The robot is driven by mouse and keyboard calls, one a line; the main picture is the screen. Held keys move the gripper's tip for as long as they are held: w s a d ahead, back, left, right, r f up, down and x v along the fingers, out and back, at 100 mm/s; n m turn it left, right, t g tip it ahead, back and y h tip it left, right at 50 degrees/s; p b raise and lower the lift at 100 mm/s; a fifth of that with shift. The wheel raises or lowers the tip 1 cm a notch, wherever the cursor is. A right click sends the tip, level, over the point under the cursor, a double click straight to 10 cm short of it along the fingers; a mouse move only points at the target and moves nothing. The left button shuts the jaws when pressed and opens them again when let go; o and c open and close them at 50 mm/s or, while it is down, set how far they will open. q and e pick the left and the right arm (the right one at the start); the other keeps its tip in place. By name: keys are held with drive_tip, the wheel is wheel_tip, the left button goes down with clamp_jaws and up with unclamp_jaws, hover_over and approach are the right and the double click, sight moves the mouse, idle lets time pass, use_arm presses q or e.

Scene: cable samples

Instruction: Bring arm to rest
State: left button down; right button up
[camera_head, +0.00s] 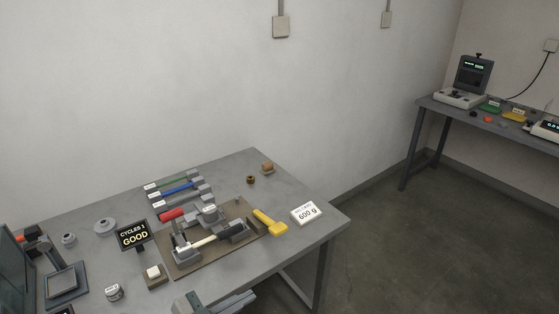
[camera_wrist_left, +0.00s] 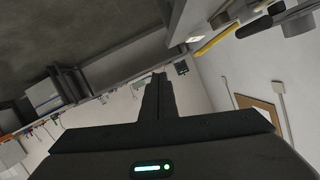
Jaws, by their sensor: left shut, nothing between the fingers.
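My left gripper (camera_head: 188,299) shows at the bottom of the head view, at the front edge of the near table (camera_head: 222,163), with part of my arm behind it. In the left wrist view the two dark fingers (camera_wrist_left: 158,78) are together, with nothing between them. The gripper is apart from the fixture on the table. My right gripper is in neither view.
Cable samples (camera_head: 175,188) lie behind. Another bench (camera_head: 430,104) stands right.

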use_arm(q)
drive_tip(key=s+a+f+n+g+y, duration=0.25)
drive_tip(key=s+a+f+n, duration=0.2)
drive_tip(key=s, duration=0.35)
drive_tip(key=s+a+f+n+g+y, duration=0.25)
drive_tip(key=s+a+f+y, duration=0.2)
drive_tip(key=s, duration=0.45)
drive_tip(key=s+a+f+n+g+y, duration=0.2)
drive_tip(key=s+a+f+n+y, duration=0.15)
drive_tip(key=s+a+f, duration=0.35)
wheel_tip(320, 180, down, 25)
drive_tip(key=d, duration=0.2)
drive_tip(key=s+a+f+g, duration=0.2)
drive_tip(key=s+f, duration=1.6)
drive_tip(key=f, duration=0.1)
drive_tip(key=shift+s+a+f, duration=0.2)
drive_tip(key=shift+s+a, duration=0.1)
